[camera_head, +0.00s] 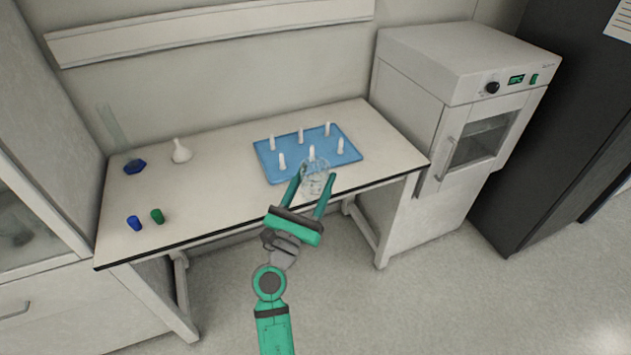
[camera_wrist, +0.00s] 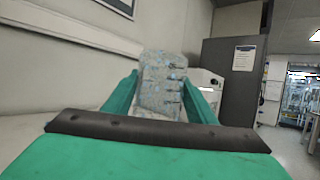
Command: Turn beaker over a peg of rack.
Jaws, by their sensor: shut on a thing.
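A clear glass beaker (camera_head: 316,184) is held between the green fingers of my gripper (camera_head: 316,177), at the front edge of the rack in the head view. My gripper is shut on it. In the wrist view the beaker (camera_wrist: 162,87) fills the gap between both fingers, with bluish patches showing through the glass. I cannot tell which way its mouth faces. The rack (camera_head: 325,147) is a blue tray with several upright white pegs, lying on the right part of the table. The beaker overlaps the base of the front middle peg (camera_head: 311,152) in the picture; the height between them is unclear.
On the table's left stand a white funnel (camera_head: 181,152), a glass cylinder with a blue base (camera_head: 135,166), and blue (camera_head: 134,223) and green (camera_head: 157,216) small caps. An oven (camera_head: 470,110) stands right of the table. The table's front middle is clear.

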